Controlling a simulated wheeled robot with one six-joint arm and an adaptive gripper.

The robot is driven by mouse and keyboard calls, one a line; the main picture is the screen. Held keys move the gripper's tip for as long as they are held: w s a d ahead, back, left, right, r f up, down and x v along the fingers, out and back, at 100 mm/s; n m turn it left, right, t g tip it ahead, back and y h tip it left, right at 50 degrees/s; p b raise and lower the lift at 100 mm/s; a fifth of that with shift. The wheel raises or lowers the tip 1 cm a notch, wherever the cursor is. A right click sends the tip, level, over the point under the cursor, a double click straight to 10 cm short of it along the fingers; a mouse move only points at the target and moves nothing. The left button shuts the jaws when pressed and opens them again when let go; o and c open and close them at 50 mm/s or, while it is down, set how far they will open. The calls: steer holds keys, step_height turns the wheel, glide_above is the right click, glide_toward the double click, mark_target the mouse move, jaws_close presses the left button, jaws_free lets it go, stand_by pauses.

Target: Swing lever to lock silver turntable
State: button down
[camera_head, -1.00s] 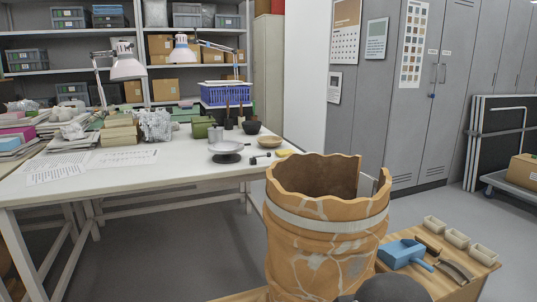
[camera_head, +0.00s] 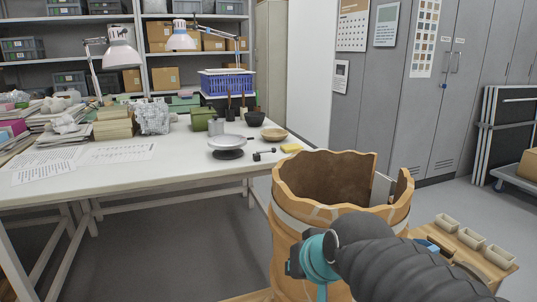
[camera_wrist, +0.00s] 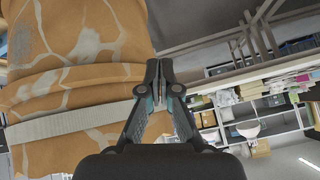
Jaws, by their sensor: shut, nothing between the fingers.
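The silver turntable (camera_head: 230,142), a shallow round plate on a dark base, stands near the front right of the white table in the head view. A short dark piece, possibly its lever (camera_head: 249,138), sticks out at the right of its rim; it is too small to tell its position. My gripper (camera_wrist: 163,72) shows in the wrist view with its fingers together and empty, beside the large jar. In the head view my arm reaches in front of the jar, well short of the turntable, and the fingertips are not clear. The turntable cannot be made out in the wrist view.
A large mended orange jar (camera_head: 335,178) with a pale band stands between my arm and the table (camera_head: 190,171). Next to the turntable are a small black tool (camera_head: 264,155), a yellow sponge (camera_head: 291,148) and a tan bowl (camera_head: 274,134). Papers (camera_head: 118,152) lie to the left.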

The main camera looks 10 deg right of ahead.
steer(key=w+a+r+m+t, duration=0.2)
steer(key=w+r+m, duration=0.15)
steer(key=w, duration=0.55)
steer(key=w+a+r+m+t, duration=0.1)
steer(key=w+r+m+t, duration=0.2)
steer(key=w, duration=0.6)
steer(key=w+a+r+m+t, duration=0.2)
steer(key=w+r, duration=0.3)
steer(key=w, duration=0.3)
steer(key=w+d+f+m+h, duration=0.1)
steer(key=w+f+m+h, duration=0.2)
steer(key=w+m+h, duration=0.2)
steer(key=w+d+f+m+g+h+b, duration=0.1)
steer(key=w+d+f+m+h, duration=0.1)
steer(key=w+m+h, duration=0.4)
steer(key=w+f+m, duration=0.1)
steer(key=m, duration=0.1)
steer(key=shift+w+d+f+m+g, duration=0.15)
steer(key=shift+w+f+m+g, duration=0.15)
steer(key=shift+m, duration=0.05)
steer(key=p, duration=0.1)
glide_toward(273, 151)
steer(key=x, duration=0.6)
steer(key=shift+s+d, duration=0.15)
steer(key=shift+d, duration=0.05)
steer(key=shift+w+a, duration=0.1)
steer(key=shift+w, duration=0.35)
